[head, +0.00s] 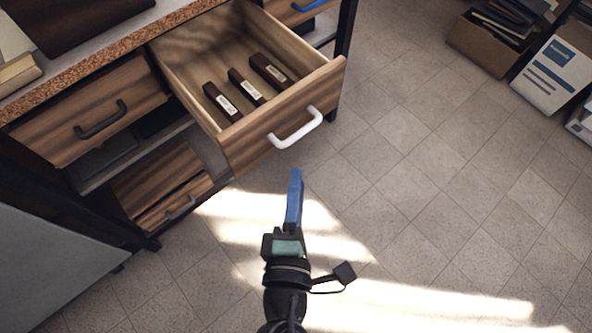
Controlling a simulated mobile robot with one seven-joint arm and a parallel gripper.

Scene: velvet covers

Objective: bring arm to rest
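My gripper (295,172) is in the lower middle of the head view, over the floor in front of an open drawer (270,150). Its blue fingers point up the picture toward the drawer's white handle (296,128), with a visible gap between them in the picture. The fingers are seen edge-on and overlap, so their opening does not show. No held object is visible. The drawer is pulled out and holds three dark narrow boxes with pale labels, one of them a dark box (222,101) at the left.
A wooden drawer with a black handle (101,119) is shut at the left, above a lower drawer (165,185). The countertop (90,62) has a cork-like edge. Boxes of folders (495,45) and a white box (549,75) stand at the upper right. The tiled floor (430,190) is clear.

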